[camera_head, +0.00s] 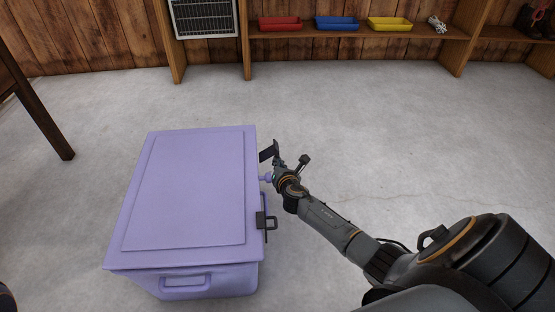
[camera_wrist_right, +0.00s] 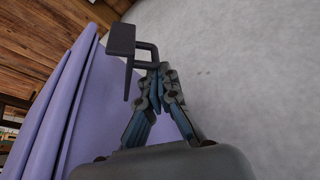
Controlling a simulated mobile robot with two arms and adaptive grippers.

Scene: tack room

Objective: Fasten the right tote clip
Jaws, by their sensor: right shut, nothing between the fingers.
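The lilac tote (camera_head: 190,190) stands on the floor with its lid down. A dark clip (camera_head: 261,220) with a loop handle sits on its right-hand side, towards the near end. A second dark clip (camera_head: 268,151) shows farther back on that side, tilted out from the lid edge; in the right wrist view it is a flat plate (camera_wrist_right: 121,39) with a bent loop. My right gripper (camera_head: 278,161) is shut and empty beside this far clip. In the wrist view its fingertips (camera_wrist_right: 158,72) are close to the loop; I cannot tell whether they touch.
A wooden shelf along the back wall holds a red tray (camera_head: 280,24), a blue tray (camera_head: 337,24) and a yellow tray (camera_head: 390,24). A dark wooden leg (camera_head: 45,125) stands at the left. The concrete floor around the tote is clear.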

